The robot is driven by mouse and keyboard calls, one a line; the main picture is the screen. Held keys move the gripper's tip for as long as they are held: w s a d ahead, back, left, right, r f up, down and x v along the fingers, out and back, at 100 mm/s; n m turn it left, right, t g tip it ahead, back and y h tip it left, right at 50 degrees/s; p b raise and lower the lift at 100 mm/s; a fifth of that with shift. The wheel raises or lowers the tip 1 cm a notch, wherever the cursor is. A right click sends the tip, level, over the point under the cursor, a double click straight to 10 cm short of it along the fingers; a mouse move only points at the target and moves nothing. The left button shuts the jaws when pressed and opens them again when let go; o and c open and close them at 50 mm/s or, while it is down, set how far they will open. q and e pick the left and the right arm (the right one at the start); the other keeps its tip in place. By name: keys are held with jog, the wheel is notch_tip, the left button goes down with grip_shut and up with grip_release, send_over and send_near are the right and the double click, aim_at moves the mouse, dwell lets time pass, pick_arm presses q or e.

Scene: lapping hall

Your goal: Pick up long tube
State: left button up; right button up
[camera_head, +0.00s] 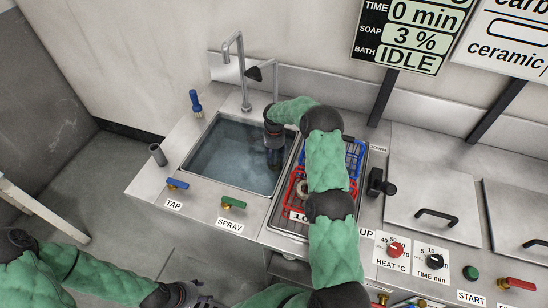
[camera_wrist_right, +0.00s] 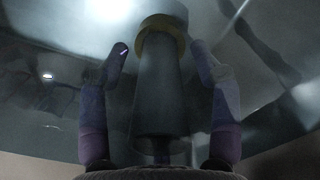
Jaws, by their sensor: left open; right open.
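A grey tube (camera_wrist_right: 160,95) with a brass-yellow ring near its upper end in the picture shows in the right wrist view. It appears to be the long tube. My right gripper (camera_wrist_right: 160,55) is open, with one finger on each side of the tube and a visible gap at both sides. In the head view my right gripper (camera_head: 274,160) reaches down into the sink (camera_head: 222,158), near its right wall; the tube there is hidden or too dark to tell. My left gripper (camera_head: 190,296) is open and low at the bottom edge, away from the sink.
A short dark open cylinder (camera_head: 157,154) and a blue-handled item (camera_head: 195,102) stand on the counter left of the sink. A tall faucet (camera_head: 243,75) rises behind it. Red and blue wire baskets (camera_head: 354,155) sit right of the sink, partly under my right arm.

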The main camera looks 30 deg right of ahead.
jog(key=shift+r, duration=0.1)
grip_shut()
